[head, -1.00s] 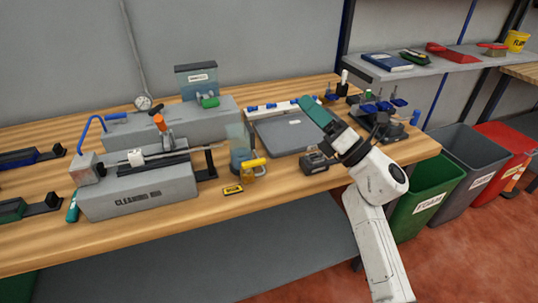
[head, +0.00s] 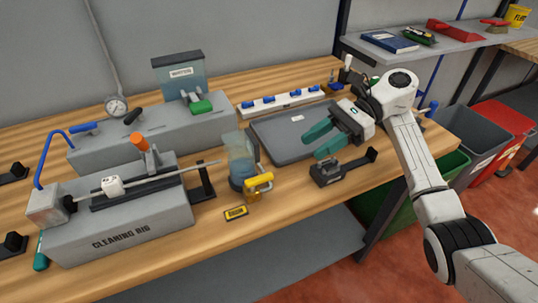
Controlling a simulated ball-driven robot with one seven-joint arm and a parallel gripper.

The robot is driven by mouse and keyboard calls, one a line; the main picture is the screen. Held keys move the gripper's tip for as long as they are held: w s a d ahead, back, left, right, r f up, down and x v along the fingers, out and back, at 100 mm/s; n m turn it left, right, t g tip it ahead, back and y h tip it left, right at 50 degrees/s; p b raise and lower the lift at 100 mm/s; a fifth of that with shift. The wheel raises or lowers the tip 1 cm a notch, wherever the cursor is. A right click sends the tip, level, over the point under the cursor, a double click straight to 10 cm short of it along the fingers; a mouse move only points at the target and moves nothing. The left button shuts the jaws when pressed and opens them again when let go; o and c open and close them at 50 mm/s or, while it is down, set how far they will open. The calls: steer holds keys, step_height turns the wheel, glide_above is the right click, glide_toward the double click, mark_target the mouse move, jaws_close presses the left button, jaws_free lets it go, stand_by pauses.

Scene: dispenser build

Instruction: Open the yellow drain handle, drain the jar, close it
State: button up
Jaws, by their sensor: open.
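The yellow drain handle (head: 260,179) sticks out low on the front right of the jar (head: 239,160). The jar is clear with bluish liquid low in it and stands upright on the bench right of the cleaning rig. A small yellow label (head: 236,213) lies on the bench in front of it. My gripper (head: 312,146) has green fingers spread apart and empty. It is above the front right part of the grey tray, right of the handle and apart from it. Whether the handle is open or closed I cannot tell.
The cleaning rig (head: 125,225) stands left of the jar, its thin rod reaching toward it. A black holder (head: 328,172) stands below my gripper. The grey tray (head: 275,128) lies behind. A grey box with a green knob (head: 201,106) stands behind the jar.

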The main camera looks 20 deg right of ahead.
mark_target(269, 174)
steer(key=p+x, duration=0.2)
steer(key=x, duration=0.8)
steer(key=shift+w+a+f+p, duration=0.1)
steer(key=shift+a+p, duration=0.25)
steer(key=shift+c, duration=0.3)
jaws_close()
